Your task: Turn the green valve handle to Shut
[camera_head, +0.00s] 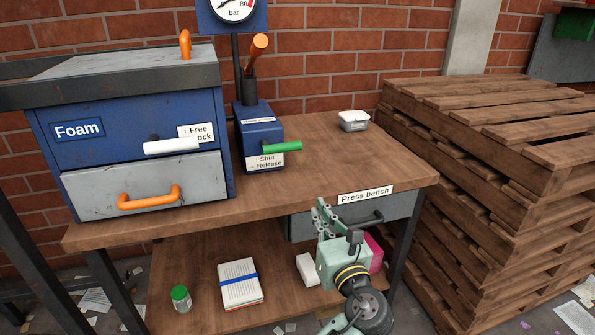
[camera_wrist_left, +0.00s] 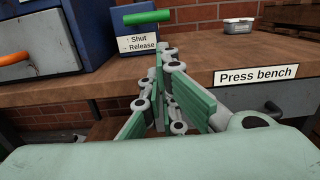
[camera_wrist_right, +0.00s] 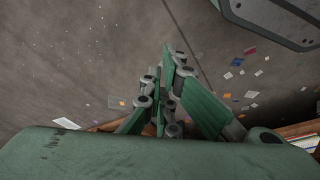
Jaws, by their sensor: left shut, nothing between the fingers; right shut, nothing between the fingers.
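The green valve handle (camera_head: 282,147) sticks out level to the right from the blue press pump (camera_head: 258,130) on the bench. A white label (camera_head: 265,162) reading Shut and Release is below it. The handle also shows in the left wrist view (camera_wrist_left: 147,17), above and beyond the fingertips. My left gripper (camera_head: 321,207) is shut and empty, in front of the bench's front edge, lower and to the right of the handle. It does not touch the handle. My right gripper (camera_wrist_right: 172,55) is shut and empty above the floor, and it is out of the head view.
A blue Foam cabinet (camera_head: 80,130) with a white handle and a grey drawer stands left of the pump. A small tub (camera_head: 353,121) sits behind on the bench. A drawer labelled Press bench (camera_head: 300,229) is close to my left gripper. Pallets (camera_head: 480,150) stand at right.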

